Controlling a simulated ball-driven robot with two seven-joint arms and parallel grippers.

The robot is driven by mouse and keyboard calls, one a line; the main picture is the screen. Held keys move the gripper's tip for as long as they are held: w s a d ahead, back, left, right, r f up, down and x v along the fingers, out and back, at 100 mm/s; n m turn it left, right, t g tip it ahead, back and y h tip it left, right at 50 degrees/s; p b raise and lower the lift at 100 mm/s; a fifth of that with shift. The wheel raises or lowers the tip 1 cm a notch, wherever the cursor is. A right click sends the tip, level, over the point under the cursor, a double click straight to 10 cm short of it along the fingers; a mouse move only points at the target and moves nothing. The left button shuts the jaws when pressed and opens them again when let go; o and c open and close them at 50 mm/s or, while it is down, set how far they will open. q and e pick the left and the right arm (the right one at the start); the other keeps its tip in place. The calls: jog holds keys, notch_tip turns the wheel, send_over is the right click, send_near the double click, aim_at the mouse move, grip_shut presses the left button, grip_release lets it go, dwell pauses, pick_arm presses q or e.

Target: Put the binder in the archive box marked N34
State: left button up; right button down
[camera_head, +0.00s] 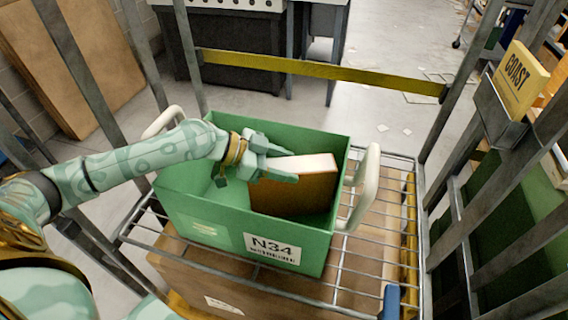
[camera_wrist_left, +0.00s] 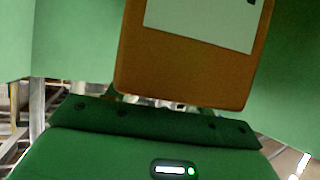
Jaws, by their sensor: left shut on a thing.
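The green archive box (camera_head: 205,215) stands on a wire shelf, with a white N34 label (camera_head: 272,249) on its near wall and cream handles at its sides. The brown-orange binder (camera_head: 305,193) is inside the box's opening, towards its right half, with its pale top edge about at rim height. My left gripper (camera_head: 277,169) reaches in from the left and is shut on the binder's upper left part. In the left wrist view the binder (camera_wrist_left: 190,75) shows a pale label, with green walls around it. I cannot tell whether the binder touches the box floor. My right gripper is not in view.
The wire shelf (camera_head: 350,270) holds the box, and a cardboard carton (camera_head: 190,270) lies below. Grey rack posts stand around it. A yellow bar (camera_head: 320,71) crosses behind. A yellow COAST box (camera_head: 521,80) stands at right. The box's left half looks empty.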

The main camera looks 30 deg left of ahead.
pick_arm(q)
jog(key=o, duration=1.6)
jog(key=shift+f, duration=0.1)
jog(key=shift+s+a+r, duration=0.1)
jog(key=shift+a+r, duration=0.1)
jog(key=p+v, duration=0.1)
jog(key=v, duration=0.6)
jog(key=shift+p, duration=0.3)
